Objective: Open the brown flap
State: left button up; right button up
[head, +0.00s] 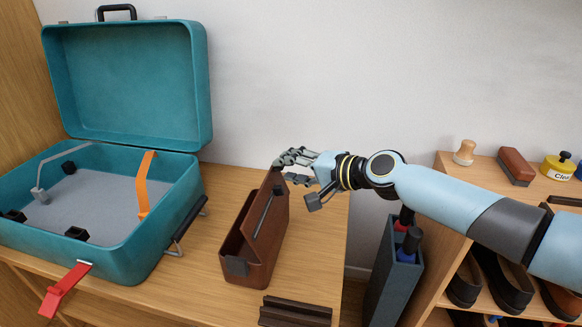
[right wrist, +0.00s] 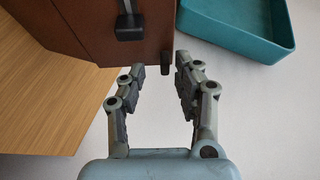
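The brown box (head: 238,250) stands on the wooden table, and its brown flap (head: 266,205) stands raised and tilted above the opening. A dark latch piece shows on the flap. My right gripper (head: 284,168) is at the flap's upper end. In the right wrist view my right gripper (right wrist: 160,72) has its fingers spread apart. The brown panel (right wrist: 90,25) with a dark knob (right wrist: 129,26) lies just beyond the fingertips, its corner near the gap; I cannot tell whether they touch. My left gripper is not in view.
An open teal suitcase (head: 120,235) stands at the left, with a red strap (head: 64,290) hanging over its front. A dark brown block (head: 295,312) lies at the table's front. A shelf with shoes (head: 500,285) and a grey holder (head: 393,275) are at the right.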

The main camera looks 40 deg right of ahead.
jog(key=v, duration=0.7)
jog(key=shift+s, duration=0.25)
jog(key=shift+r, duration=0.1)
